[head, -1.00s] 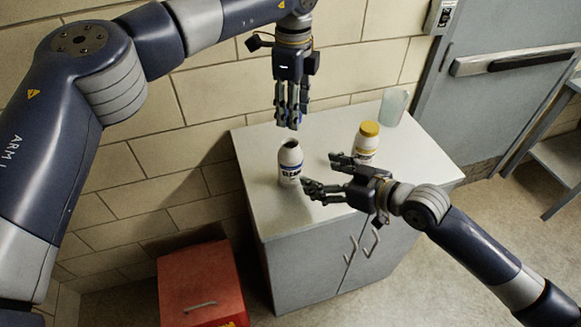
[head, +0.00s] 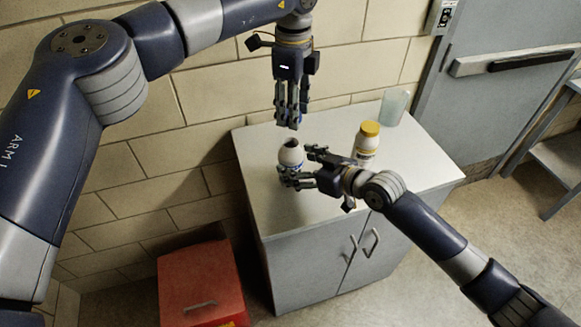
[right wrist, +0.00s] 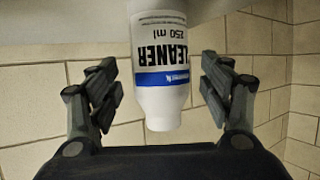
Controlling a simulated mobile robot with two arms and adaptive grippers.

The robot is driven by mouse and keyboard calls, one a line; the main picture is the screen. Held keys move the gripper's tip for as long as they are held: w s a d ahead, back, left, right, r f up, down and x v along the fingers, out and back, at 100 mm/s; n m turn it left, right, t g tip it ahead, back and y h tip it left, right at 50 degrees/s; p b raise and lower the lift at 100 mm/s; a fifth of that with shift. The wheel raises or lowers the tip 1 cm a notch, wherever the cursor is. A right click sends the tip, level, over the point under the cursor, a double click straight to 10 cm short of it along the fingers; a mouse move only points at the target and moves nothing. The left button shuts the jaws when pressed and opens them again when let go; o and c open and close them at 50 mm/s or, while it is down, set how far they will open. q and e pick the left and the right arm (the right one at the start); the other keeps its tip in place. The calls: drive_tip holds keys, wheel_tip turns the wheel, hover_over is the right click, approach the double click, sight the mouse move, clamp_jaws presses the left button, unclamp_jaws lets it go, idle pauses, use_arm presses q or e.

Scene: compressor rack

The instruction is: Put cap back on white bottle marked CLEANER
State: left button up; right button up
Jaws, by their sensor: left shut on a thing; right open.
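The white CLEANER bottle (head: 290,153) stands upright and uncapped on the cabinet top, its dark mouth facing up. In the right wrist view the bottle (right wrist: 160,60) appears upside down, with black lettering and a blue band. My right gripper (head: 297,166) is open, with its fingers on either side of the bottle; gaps show between them and the bottle in the wrist view. My left gripper (head: 289,122) points down above the bottle mouth, shut on the cap.
A second white bottle with a yellow cap (head: 369,129) stands behind my right gripper. A translucent cup (head: 395,106) is at the back of the grey cabinet (head: 415,165). A brick wall is behind; a red box (head: 200,285) is on the floor.

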sight(299, 164)
drive_tip(key=shift+x, duration=1.75)
drive_tip(key=c, duration=1.6)
use_arm(q)
drive_tip(key=shift+f, duration=2.45)
use_arm(e)
drive_tip(key=shift+s, duration=0.1)
use_arm(q)
drive_tip(key=shift+f, duration=0.9)
drive_tip(key=shift+f, duration=0.55)
